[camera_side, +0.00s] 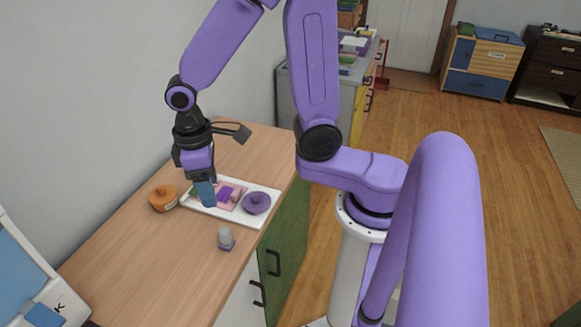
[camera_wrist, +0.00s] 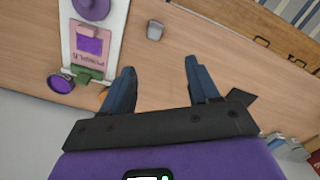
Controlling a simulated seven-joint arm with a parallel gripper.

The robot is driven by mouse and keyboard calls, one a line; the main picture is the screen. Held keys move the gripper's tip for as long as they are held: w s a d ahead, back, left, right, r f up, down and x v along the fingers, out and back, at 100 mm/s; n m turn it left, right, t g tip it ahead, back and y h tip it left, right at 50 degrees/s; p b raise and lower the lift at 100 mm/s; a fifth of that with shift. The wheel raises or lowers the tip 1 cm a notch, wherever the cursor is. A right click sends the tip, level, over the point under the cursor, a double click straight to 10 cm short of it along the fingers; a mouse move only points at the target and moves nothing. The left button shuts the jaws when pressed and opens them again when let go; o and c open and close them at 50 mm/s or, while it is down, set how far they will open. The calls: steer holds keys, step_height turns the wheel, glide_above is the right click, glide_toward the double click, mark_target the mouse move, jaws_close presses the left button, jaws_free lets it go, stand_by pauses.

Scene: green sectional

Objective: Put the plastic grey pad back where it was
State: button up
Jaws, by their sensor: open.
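A small grey rounded piece with a purple base (camera_side: 226,238) lies on the wooden counter in front of the white tray; I take it for the grey pad, but am not sure. It looks like a plain grey block (camera_wrist: 154,31) in the wrist view, beyond my fingertips. My gripper (camera_side: 203,192) points down over the left part of the tray in the side view. In the wrist view its two blue fingers (camera_wrist: 163,86) are spread with nothing between them. The gripper is apart from the grey piece and hides part of the tray.
The white tray (camera_side: 253,218) holds a purple round piece (camera_side: 257,202), a pink piece (camera_wrist: 89,28) with a purple square and a green piece (camera_wrist: 92,73). An orange round object (camera_side: 163,198) stands left of it. The counter's front left (camera_side: 160,260) is clear.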

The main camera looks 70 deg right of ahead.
steer(key=s+d+r+n, duration=0.2)
steer(key=s+n, duration=0.1)
steer(key=s, duration=0.5)
steer(key=s+d+r+n, duration=0.2)
steer(key=s+n, duration=0.1)
steer(key=s, duration=0.4)
steer(key=shift+s+d+r+t+y, duration=0.3)
steer(key=shift+s+d+r+y, duration=0.05)
steer(key=shift+s+r+y, duration=0.05)
